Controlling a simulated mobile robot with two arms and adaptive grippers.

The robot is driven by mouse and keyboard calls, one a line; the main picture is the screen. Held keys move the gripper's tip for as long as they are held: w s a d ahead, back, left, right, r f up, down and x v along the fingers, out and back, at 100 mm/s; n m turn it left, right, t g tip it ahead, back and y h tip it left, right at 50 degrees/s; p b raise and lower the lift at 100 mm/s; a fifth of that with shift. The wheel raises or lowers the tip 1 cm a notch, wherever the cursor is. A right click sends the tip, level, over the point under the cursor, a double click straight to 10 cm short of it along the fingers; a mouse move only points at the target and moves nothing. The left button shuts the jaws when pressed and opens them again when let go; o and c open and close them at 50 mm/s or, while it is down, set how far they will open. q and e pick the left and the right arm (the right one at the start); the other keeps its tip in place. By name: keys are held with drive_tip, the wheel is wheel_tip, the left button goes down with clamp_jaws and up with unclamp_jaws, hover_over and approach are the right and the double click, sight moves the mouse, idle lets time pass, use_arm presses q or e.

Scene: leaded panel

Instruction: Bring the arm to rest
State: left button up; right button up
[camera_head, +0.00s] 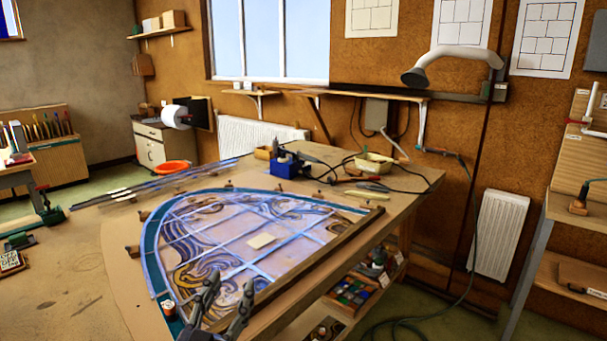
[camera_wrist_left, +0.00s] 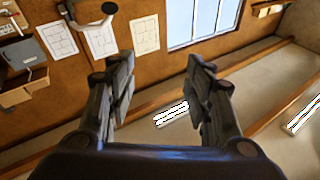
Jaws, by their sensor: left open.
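My left gripper (camera_head: 230,288) shows at the bottom of the head view, in front of the near corner of the leaded panel (camera_head: 262,240). Its two dark fingers stand apart with nothing between them. In the left wrist view the gripper (camera_wrist_left: 157,72) is also open and empty, and it faces the back wall and window. The panel has a blue curved border, pale strips and swirling lines, and lies on the wooden workbench (camera_head: 408,184). Whether the gripper touches the panel or bench cannot be told. My right gripper is in neither view.
A small reel (camera_head: 169,307) stands on the panel's near left border, close to the gripper. A blue holder (camera_head: 287,166) and a yellowish bowl (camera_head: 374,163) with cables are at the bench's back. A wooden batten (camera_head: 300,270) runs along the panel's right side.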

use_arm(q)
drive_tip(key=s+a+f+n+g+y, duration=0.25)
drive_tip(key=s+a+f+g, duration=0.2)
drive_tip(key=f, duration=0.45)
drive_tip(key=s+a+f+n+g+y, duration=0.1)
drive_tip(key=s+a+f+g+y, duration=0.25)
drive_tip(key=s+f, duration=0.45)
drive_tip(key=s+d+f+m+g+h, duration=0.1)
drive_tip(key=s+f+g, duration=0.45)
drive_tip(key=s, duration=0.35)
drive_tip(key=s+f+m+g+h, duration=0.1)
drive_tip(key=s+f+g, duration=0.4)
drive_tip(key=s, duration=0.4)
wheel_tip(320, 180, down, 27)
drive_tip(key=s, duration=0.1)
drive_tip(key=s+a+f, duration=0.2)
drive_tip(key=s+f, duration=1.4)
drive_tip(key=s, duration=0.1)
drive_tip(key=shift+a+g, duration=0.35)
drive_tip(key=shift+g, duration=0.1)
